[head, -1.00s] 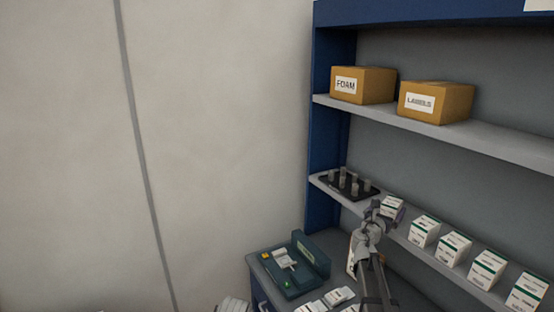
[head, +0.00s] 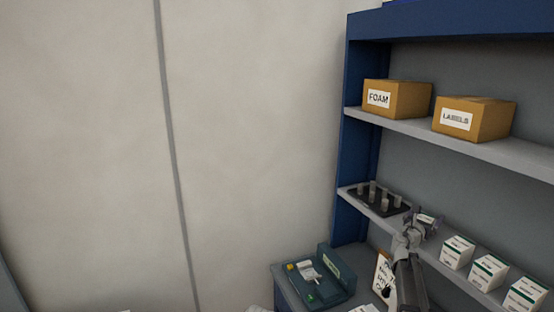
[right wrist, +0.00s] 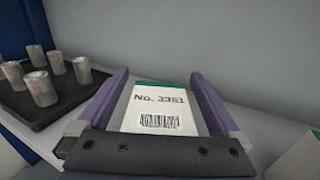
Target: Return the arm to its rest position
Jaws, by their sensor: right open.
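My right gripper (head: 420,222) is at the middle shelf, at the left end of the row of white boxes. In the right wrist view its two purple fingers (right wrist: 160,78) are open, one on each side of a white box (right wrist: 155,112) with a green edge, marked "No. 3351". A gap shows beside the box, and whether a finger touches it I cannot tell. In the head view this box (head: 427,219) is partly hidden by my gripper. My left gripper is not in view.
A dark tray (head: 362,202) with several grey cylinders lies left of my gripper. More white boxes (head: 488,271) stand to the right. Cartons marked FOAM (head: 410,99) and LABELS (head: 487,119) are on the shelf above. A green device (head: 330,265) sits on the counter below.

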